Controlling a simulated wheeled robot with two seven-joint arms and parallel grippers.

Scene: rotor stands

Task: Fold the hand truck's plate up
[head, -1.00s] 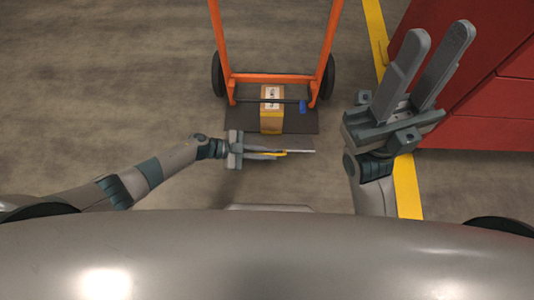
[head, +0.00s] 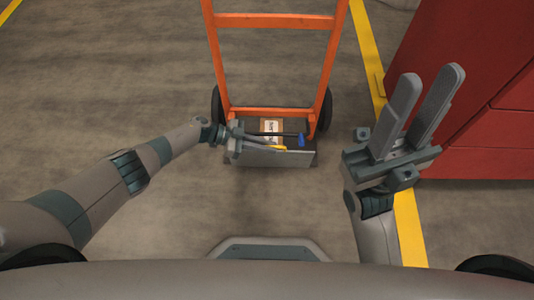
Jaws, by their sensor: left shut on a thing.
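The orange hand truck (head: 270,20) stands upright at the top centre of the head view. My right gripper (head: 428,98) is open and empty, raised at the right, apart from the truck.
A red cabinet (head: 460,70) stands at the right, behind my right gripper. A yellow floor line (head: 368,45) runs beside it. The floor at the left is clear.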

